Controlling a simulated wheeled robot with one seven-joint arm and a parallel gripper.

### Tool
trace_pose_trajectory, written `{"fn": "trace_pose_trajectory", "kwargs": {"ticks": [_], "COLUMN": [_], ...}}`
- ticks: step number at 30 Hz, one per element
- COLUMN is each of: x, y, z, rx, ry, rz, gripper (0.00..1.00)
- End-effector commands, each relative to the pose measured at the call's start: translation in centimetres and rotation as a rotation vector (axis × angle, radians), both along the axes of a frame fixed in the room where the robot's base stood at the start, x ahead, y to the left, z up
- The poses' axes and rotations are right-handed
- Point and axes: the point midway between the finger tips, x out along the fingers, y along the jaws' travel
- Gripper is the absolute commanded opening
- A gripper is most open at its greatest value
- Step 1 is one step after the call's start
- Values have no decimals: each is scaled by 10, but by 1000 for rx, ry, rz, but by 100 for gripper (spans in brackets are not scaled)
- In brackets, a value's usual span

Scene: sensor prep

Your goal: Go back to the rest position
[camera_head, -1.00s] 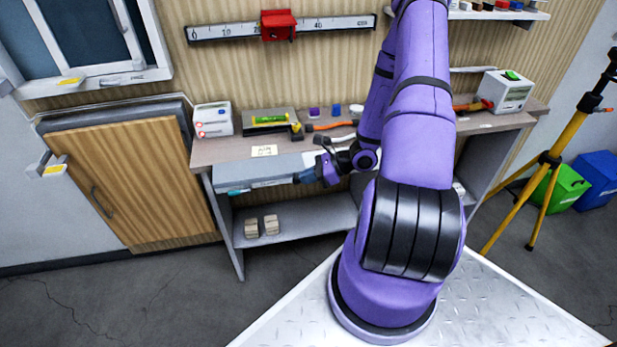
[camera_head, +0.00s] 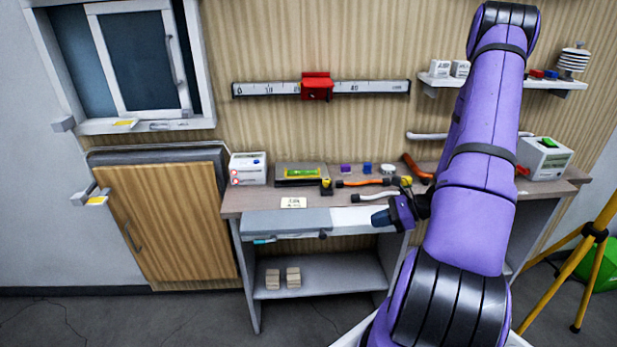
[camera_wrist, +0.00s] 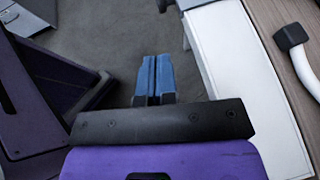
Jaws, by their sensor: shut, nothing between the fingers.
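My gripper (camera_head: 381,217) is in front of the workbench (camera_head: 234,204), by the white part of its front edge. In the wrist view my gripper's blue fingers (camera_wrist: 154,80) are together with nothing between them, over the grey floor. My purple arm (camera_head: 478,170) rises from the base and bends back down to the gripper, hiding part of the bench's right side.
On the bench are a white box (camera_head: 248,168), a case with a green level (camera_head: 302,172), orange-handled tools (camera_head: 365,182) and a white device (camera_head: 545,158). A red slider (camera_head: 317,87) sits on the wall ruler. A yellow tripod (camera_head: 597,232) stands at right. Floor at left is clear.

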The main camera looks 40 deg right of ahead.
Motion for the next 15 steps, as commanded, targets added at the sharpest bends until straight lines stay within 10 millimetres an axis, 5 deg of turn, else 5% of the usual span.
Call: {"fn": "trace_pose_trajectory", "kwargs": {"ticks": [8,15], "x": [3,22], "y": [3,32], "z": [7,63], "rx": [-18,-163], "ry": [-7,-59], "rz": [28,253], "gripper": [0,0]}}
